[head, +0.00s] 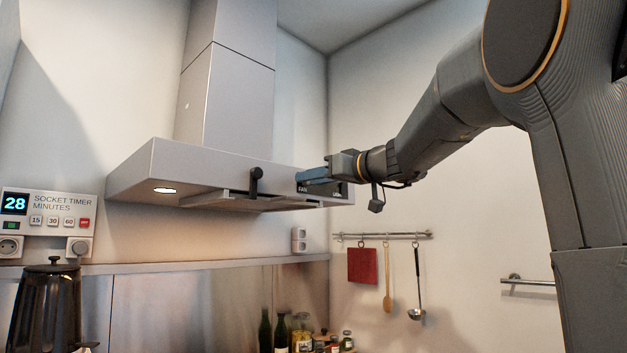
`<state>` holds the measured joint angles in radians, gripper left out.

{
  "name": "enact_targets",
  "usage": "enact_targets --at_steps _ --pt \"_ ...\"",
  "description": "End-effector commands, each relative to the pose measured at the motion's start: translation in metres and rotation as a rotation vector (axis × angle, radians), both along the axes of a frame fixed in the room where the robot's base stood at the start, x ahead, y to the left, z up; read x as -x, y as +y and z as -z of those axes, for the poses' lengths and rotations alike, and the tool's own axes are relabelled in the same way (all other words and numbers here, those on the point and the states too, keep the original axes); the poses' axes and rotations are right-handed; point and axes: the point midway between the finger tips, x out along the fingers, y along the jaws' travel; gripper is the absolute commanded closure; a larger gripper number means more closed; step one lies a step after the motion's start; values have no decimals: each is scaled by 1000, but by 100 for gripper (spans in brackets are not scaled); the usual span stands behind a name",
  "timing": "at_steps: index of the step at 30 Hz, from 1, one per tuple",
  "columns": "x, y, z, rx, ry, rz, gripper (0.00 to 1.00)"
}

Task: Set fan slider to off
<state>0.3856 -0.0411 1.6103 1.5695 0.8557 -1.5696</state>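The range hood (145,172) is grey metal and hangs on the back wall. A dark control panel (303,189) with small white lettering sits at the right end of its front edge. My gripper (299,177) has blue fingers and reaches in from the right, with its tips at the left part of this panel.
A black handle (257,180) sticks out of the hood front left of my gripper.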

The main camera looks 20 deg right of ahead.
Motion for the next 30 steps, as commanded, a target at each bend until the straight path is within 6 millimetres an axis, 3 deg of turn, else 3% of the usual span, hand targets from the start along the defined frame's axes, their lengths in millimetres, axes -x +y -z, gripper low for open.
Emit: enact_targets --at_steps 10,22,30 --pt "4 -4 1 0 -1 4 70" --pt "57 -31 2 0 -1 5 70" --pt "69 -36 1 0 1 1 70"
